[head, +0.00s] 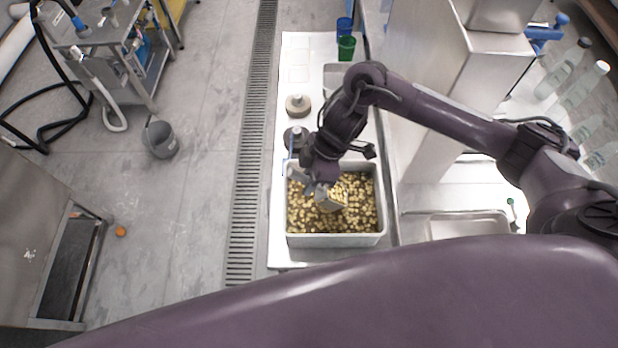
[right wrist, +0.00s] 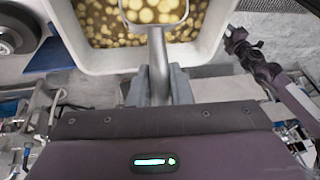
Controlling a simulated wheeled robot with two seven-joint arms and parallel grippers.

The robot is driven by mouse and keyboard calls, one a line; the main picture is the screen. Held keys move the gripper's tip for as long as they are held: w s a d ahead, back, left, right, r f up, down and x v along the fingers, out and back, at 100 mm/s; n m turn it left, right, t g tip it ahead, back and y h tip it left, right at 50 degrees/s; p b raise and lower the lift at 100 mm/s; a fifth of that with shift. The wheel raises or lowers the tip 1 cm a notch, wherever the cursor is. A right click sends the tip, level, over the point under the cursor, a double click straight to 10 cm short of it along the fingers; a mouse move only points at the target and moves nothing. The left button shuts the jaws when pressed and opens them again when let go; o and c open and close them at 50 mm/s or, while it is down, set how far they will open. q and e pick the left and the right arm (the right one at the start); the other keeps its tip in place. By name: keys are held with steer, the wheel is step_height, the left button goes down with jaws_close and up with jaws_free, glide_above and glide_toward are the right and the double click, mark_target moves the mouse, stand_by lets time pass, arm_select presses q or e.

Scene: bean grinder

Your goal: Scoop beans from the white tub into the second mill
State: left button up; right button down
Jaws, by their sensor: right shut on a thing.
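A white tub (head: 334,240) full of yellow-brown beans (head: 362,198) stands on the white counter in the head view. The tub's wall also shows in the right wrist view (right wrist: 103,62). My right gripper (head: 316,187) is over the tub's left side, shut on the handle of a metal scoop. In the right wrist view the scoop (right wrist: 157,62) runs away from the gripper (right wrist: 160,84), its head at the beans. How deep the head lies is hard to tell. Two round mills stand behind the tub, a beige-topped one (head: 298,105) and a darker one (head: 295,137) nearer, partly hidden by my arm.
Green (head: 346,49) and blue (head: 344,27) cups stand at the counter's far end. A tall metal cabinet (head: 425,75) rises right of the counter. Clear bottles (head: 577,88) stand far right. A grey bucket (head: 160,138) is on the floor at left.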

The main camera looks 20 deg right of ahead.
mark_target(306, 178)
steer(key=shift+r+p, duration=1.5)
steer(key=shift+r, duration=1.4)
steer(key=shift+r, duration=0.1)
